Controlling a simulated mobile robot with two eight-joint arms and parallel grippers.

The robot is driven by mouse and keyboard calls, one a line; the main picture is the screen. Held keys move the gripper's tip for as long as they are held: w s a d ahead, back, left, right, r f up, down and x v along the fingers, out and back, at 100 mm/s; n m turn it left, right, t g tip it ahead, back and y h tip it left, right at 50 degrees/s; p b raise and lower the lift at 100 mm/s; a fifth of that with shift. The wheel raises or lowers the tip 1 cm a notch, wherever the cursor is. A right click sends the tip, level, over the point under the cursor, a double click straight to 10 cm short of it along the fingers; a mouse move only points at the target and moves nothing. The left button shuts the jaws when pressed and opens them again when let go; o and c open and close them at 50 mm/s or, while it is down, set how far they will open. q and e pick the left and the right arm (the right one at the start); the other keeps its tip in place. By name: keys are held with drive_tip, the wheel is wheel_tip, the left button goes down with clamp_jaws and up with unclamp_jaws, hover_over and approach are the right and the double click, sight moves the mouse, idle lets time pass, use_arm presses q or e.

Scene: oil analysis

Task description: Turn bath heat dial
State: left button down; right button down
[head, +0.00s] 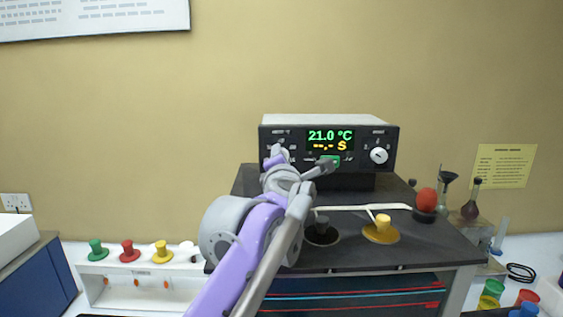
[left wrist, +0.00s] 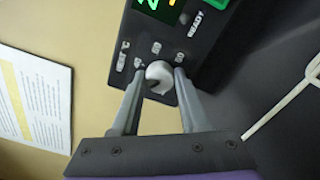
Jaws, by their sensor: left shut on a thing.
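The black bath unit (head: 268,135) stands at the back of the dark bench, its display (head: 330,140) reading 21.0 °C in green over yellow dashes and an S. My left gripper (head: 278,158) is at the left side of its front panel and hides the dial there in the head view. In the left wrist view, a white dial (left wrist: 159,75) sits between the two fingertips of my left gripper (left wrist: 160,82), which is shut on it. Printed marks surround the dial. A second white dial (head: 379,155) is on the right of the panel, untouched. My right gripper is not in view.
A red ball (head: 427,199) and flasks (head: 470,208) are at the right. A white rack (head: 120,285) with coloured stoppers is at the lower left.

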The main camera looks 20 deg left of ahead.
use_arm(q)
drive_tip(key=m+b, duration=0.2)
drive_tip(key=m, duration=0.9)
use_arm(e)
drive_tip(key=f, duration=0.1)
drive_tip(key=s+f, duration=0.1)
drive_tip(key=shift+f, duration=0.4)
use_arm(q)
drive_tip(key=shift+m, duration=0.3)
drive_tip(key=shift+c, duration=2.1)
unclamp_jaws()
drive_tip(key=b+v, duration=0.1)
drive_tip(key=v, duration=0.9)
drive_tip(key=shift+s, duration=0.4)
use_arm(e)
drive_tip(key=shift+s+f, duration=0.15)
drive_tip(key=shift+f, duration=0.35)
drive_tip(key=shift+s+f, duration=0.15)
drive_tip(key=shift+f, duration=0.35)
use_arm(q)
drive_tip(key=shift+d, duration=0.1)
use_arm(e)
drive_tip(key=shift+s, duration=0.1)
